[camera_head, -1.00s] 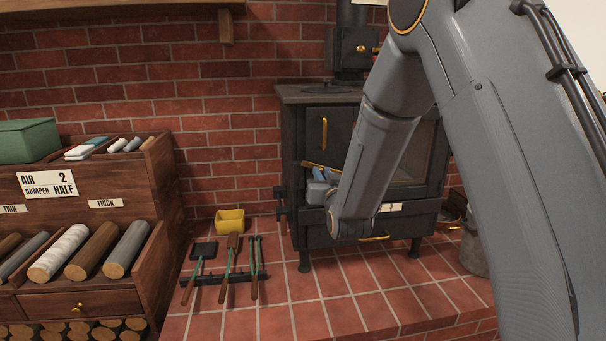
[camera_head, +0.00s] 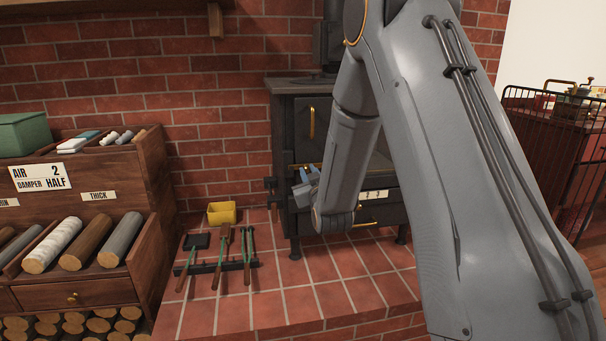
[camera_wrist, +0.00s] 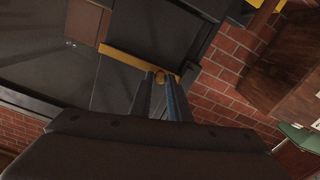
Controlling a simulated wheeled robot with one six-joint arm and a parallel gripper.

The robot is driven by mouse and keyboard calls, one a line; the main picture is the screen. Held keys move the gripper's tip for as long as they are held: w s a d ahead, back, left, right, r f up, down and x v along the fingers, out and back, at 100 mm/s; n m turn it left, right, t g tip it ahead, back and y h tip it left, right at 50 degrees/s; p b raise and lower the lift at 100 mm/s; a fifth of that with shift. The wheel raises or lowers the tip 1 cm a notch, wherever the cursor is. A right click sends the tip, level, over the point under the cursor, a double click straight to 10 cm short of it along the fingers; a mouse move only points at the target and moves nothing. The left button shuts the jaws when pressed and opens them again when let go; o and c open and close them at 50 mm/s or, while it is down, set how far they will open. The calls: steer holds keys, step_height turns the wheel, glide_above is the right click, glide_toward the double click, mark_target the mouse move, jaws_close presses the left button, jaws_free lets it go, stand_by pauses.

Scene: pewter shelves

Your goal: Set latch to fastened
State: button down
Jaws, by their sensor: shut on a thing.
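The stove (camera_head: 285,215) is dark, with a brass handle (camera_head: 312,122) standing upright on its upper left front. The latch (camera_head: 297,166) is a brass bar lying roughly level lower on the front, partly hidden by my arm. My gripper (camera_head: 306,184) is at this bar. In the wrist view, my gripper (camera_wrist: 168,82) is shut on the latch near its rounded end, and the brass bar (camera_wrist: 126,59) runs off to the upper left. The exact contact is small and dark. My forearm hides much of the stove's right front.
Fire tools (camera_head: 226,262) lie on the tiled hearth beside a yellow bin (camera_head: 222,212). A wooden log rack (camera_head: 135,185) stands at left. A black wire rack (camera_head: 545,110) is at right. The hearth in front of the stove is clear.

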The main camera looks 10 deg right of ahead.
steer(key=shift+f, duration=0.1)
steer(key=c, duration=1.7)
jaws_free()
steer(key=shift+o, duration=0.2)
steer(key=shift+s, duration=0.1)
steer(key=s, duration=0.7)
steer(key=shift+s+a+p, duration=0.15)
steer(key=shift+s+p, duration=0.15)
steer(key=shift+p, duration=0.05)
steer(key=shift+a, duration=0.1)
